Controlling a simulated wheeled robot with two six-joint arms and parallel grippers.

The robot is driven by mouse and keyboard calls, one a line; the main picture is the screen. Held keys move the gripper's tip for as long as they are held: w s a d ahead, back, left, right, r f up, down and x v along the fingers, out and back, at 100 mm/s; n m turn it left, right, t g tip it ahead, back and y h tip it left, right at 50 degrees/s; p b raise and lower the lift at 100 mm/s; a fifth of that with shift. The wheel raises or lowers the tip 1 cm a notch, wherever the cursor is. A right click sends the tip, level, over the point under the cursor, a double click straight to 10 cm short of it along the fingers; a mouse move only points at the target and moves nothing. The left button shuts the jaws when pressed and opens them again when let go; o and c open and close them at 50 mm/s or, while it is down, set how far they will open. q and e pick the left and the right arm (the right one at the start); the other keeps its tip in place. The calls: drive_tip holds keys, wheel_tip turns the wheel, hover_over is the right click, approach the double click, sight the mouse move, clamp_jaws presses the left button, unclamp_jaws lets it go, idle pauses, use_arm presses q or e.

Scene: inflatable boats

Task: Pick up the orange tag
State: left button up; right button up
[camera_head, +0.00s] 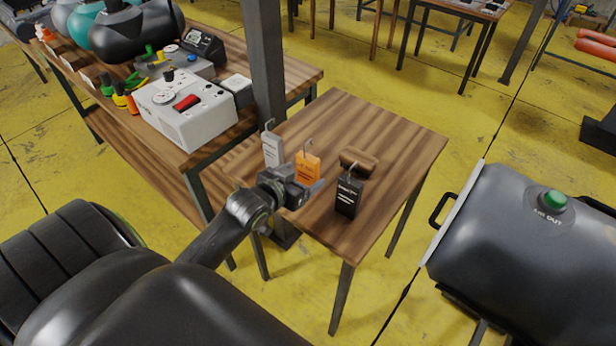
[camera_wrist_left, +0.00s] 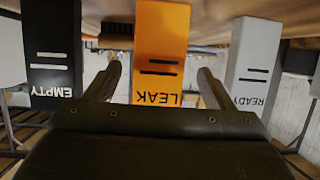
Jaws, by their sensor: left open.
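The orange tag (camera_head: 309,166), with a hook on top, stands on the small wooden table (camera_head: 400,137). In the left wrist view the orange tag (camera_wrist_left: 161,55) reads LEAK upside down. My left gripper (camera_head: 306,187) is open, just in front of the orange tag in the head view. In the wrist view its two fingers point toward the tag, one on each side, with gaps between. I cannot tell how deep the tag is between them. My right gripper is not in view.
A grey tag (camera_head: 272,149), READY, and a black tag (camera_head: 348,196), EMPTY, stand on either side of the orange one. A dark post (camera_head: 264,70) rises by the table's left edge. The table's far right is clear.

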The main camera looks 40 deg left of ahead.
sight(312, 173)
use_arm(q)
drive_tip(key=shift+f+x, duration=0.15)
drive_tip(key=shift+x, duration=1.2)
drive_tip(key=shift+f+x, duration=0.2)
drive_tip(key=shift+x, duration=1.2)
drive_tip(key=shift+s+d, duration=0.1)
drive_tip(key=shift+s, duration=0.05)
